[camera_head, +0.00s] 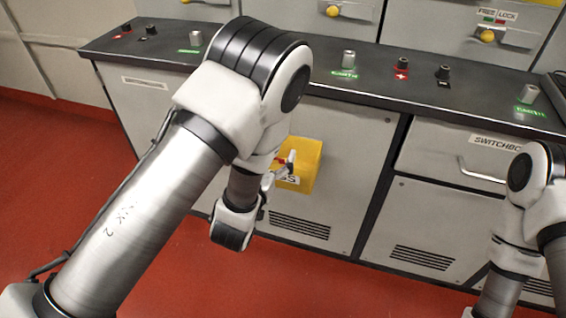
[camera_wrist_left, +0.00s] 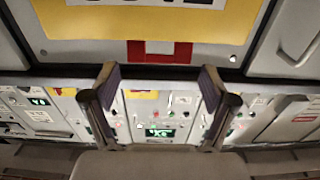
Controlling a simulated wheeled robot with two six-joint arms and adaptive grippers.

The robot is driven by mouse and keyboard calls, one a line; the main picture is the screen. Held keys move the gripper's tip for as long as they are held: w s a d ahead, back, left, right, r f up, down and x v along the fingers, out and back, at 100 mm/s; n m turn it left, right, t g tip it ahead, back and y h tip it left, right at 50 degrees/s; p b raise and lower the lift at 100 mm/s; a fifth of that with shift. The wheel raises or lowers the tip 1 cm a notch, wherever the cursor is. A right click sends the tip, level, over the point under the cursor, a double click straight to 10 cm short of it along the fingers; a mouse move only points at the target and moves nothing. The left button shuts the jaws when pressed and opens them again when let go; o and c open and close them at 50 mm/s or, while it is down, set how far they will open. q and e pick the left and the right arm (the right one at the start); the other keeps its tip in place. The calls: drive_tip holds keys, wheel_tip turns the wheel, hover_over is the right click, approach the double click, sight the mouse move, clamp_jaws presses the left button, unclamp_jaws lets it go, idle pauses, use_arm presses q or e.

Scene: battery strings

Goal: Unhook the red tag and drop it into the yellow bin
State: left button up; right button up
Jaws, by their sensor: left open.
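The yellow bin (camera_head: 307,160) is on the front of the grey cabinet, partly hidden by my left arm. A white label with dark letters is on its face. My left gripper (camera_head: 277,174) is at the bin's left side, with its fingers mostly hidden by the arm. In the left wrist view the left gripper (camera_wrist_left: 158,72) is open, with its two fingers spread. A red piece with a pale middle, apparently the red tag (camera_wrist_left: 134,52), shows beyond the fingertips against the yellow edge. Contact between them cannot be told. My right gripper is out of view.
The dark countertop (camera_head: 392,83) runs above the bin and carries several metal posts and red and black terminals. A drawer handle (camera_head: 480,171) sticks out at the right. My right arm is at the right edge. The red floor (camera_head: 60,170) is clear at left.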

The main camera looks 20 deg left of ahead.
use_arm(q)
drive_tip(key=s, duration=0.6)
drive_tip(key=shift+s+a, duration=0.15)
drive_tip(key=shift+s, duration=0.05)
